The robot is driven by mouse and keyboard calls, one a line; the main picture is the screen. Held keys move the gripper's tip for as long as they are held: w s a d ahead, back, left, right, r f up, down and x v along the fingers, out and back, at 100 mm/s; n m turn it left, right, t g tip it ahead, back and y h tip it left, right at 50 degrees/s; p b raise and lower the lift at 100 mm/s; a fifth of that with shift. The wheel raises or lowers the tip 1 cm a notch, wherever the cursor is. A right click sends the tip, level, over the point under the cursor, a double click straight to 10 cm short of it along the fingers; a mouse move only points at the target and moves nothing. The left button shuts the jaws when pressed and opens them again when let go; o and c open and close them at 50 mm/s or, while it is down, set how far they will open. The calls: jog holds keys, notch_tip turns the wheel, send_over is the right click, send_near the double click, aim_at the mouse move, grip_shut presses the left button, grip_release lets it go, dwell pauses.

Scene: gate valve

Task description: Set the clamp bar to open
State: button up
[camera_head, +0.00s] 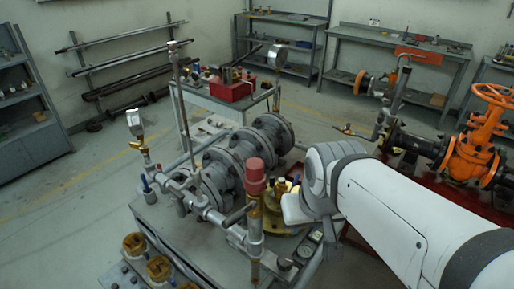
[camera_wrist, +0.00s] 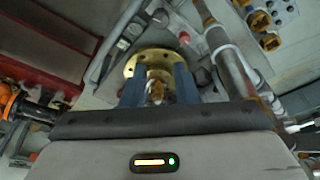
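My gripper (camera_wrist: 160,72) points down at a round brass flange (camera_wrist: 130,66) with bolt holes. Its two dark blue fingers stand apart, one on each side of a small brass part (camera_wrist: 156,90) at the middle of the flange. I cannot tell whether they touch it. In the head view the brass flange (camera_head: 279,217) shows beside my white wrist, which hides the fingers and part of the flange. I cannot make out for certain which part is the clamp bar or how it is set.
A red-capped post (camera_head: 255,178) stands close left of my wrist. Grey flanged pipework (camera_head: 222,172) lies behind it on the bench. An orange valve (camera_head: 473,150) stands at the right. A red box (camera_head: 231,89) sits on a cart behind. Open floor lies at the left.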

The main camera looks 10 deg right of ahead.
jog(key=shift+w, duration=0.2)
jog(key=m+g+b, duration=0.3)
jog(key=m+b, duration=0.4)
jog(key=m, duration=0.4)
send_over(273, 176)
notch_tip(273, 176, down, 13)
jog(key=shift+s+a+r, duration=0.1)
jog(key=shift+s, duration=0.05)
jog(key=shift+f, duration=0.7)
notch_tip(273, 176, down, 7)
jog(key=shift+r+p, duration=0.15)
jog(key=shift+p, duration=0.3)
jog(key=shift+c, duration=0.4)
